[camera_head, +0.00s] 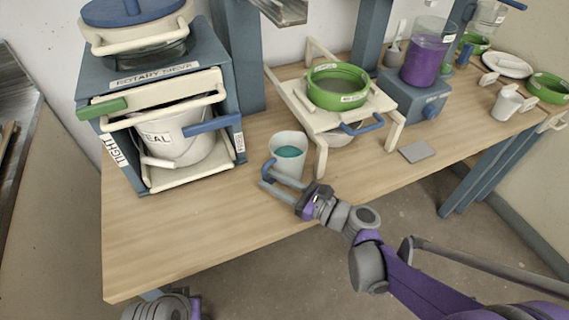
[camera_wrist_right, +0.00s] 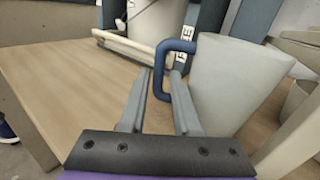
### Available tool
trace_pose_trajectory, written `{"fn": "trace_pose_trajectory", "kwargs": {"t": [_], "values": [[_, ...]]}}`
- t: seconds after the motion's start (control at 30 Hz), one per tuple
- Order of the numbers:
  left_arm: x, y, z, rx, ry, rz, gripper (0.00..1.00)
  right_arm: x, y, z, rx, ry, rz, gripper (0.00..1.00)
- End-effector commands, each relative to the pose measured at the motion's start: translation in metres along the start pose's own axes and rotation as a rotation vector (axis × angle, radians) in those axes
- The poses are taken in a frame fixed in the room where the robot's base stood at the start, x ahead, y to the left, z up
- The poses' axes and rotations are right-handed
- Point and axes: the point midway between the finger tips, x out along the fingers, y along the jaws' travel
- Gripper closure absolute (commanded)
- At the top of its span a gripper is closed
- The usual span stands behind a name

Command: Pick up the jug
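The jug (camera_head: 287,158) is a pale, tapered vessel with teal liquid inside and a blue handle on its left side. It stands upright on the wooden table, in front of the green-ringed sieve stand. In the right wrist view the jug (camera_wrist_right: 230,85) fills the right side. My right gripper (camera_head: 268,181) is at the handle. In the wrist view the fingers (camera_wrist_right: 160,80) are apart, with the handle's (camera_wrist_right: 164,65) vertical bar between their tips. The right finger appears to pass through the handle loop; contact is unclear. My left gripper is not in view; only part of my left arm shows at bottom left.
A blue sieve frame (camera_head: 225,90) holding a white bucket (camera_head: 175,140) stands to the left. The cream stand (camera_head: 385,108) with a green sieve (camera_head: 338,92) is close behind the jug, to the right. The table's (camera_head: 190,235) front left is clear.

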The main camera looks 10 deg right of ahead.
Motion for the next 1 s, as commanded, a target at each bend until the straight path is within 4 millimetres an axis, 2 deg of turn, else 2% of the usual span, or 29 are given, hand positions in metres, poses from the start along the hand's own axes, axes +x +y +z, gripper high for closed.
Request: {"fn": "trace_pose_trajectory", "kwargs": {"t": [0.4,0.67,0.87,1.0], "values": [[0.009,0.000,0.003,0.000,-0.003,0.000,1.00,0.051,0.001,0.000,-0.001,0.001,0.002,0.69],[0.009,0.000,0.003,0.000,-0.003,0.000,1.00,0.054,0.001,0.001,-0.002,0.002,-0.001,0.69],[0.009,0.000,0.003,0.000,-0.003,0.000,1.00,0.053,0.001,0.001,-0.002,0.002,0.000,1.00],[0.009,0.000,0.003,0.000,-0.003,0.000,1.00,0.053,0.001,0.001,-0.002,0.002,0.000,1.00]]}}
